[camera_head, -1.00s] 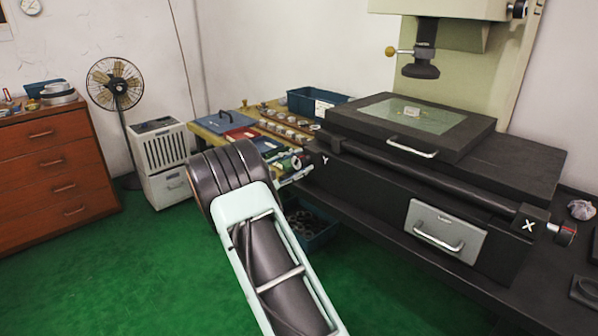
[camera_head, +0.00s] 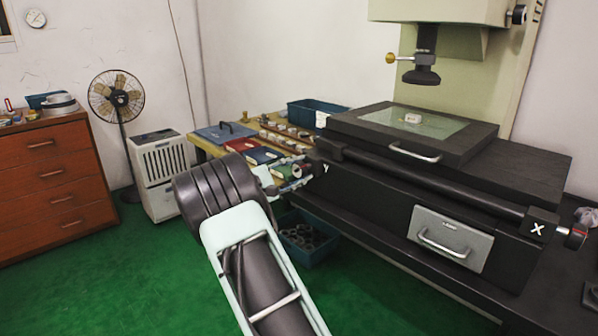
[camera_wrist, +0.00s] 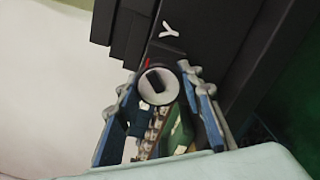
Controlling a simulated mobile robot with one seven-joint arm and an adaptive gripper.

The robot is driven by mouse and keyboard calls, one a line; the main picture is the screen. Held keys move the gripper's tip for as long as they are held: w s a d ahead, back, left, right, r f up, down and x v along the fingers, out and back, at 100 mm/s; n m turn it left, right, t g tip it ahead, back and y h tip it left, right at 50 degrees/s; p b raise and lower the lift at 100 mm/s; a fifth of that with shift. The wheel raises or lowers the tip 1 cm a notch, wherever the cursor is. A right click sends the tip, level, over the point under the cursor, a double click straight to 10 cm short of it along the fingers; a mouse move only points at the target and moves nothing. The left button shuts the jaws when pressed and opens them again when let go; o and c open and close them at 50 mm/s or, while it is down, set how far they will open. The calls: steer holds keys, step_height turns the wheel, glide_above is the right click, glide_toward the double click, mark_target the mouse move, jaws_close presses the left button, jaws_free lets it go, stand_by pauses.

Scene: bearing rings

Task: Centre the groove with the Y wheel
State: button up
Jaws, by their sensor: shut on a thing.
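The Y wheel (camera_wrist: 158,86) is a pale round knob with a dark bar across its face, below the white Y on the black machine. A red mark shows beside it. My gripper (camera_wrist: 160,95) has its blue fingers on both sides of the wheel, shut on it. In the head view my gripper (camera_head: 291,176) is small and partly hidden by my arm, at the left end of the machine. A small pale piece (camera_head: 412,118) lies on the glass stage (camera_head: 440,122) under the dark lens head (camera_head: 422,75). The groove is too small to make out.
The X wheel (camera_head: 577,236) is at the machine's right end. A bench (camera_head: 203,140) with coloured boxes stands behind my gripper. A blue bin (camera_head: 311,252) of dark rings sits below. Green floor is open at front left.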

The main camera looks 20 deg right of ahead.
steer(key=o, duration=1.2)
steer(key=v, duration=1.2)
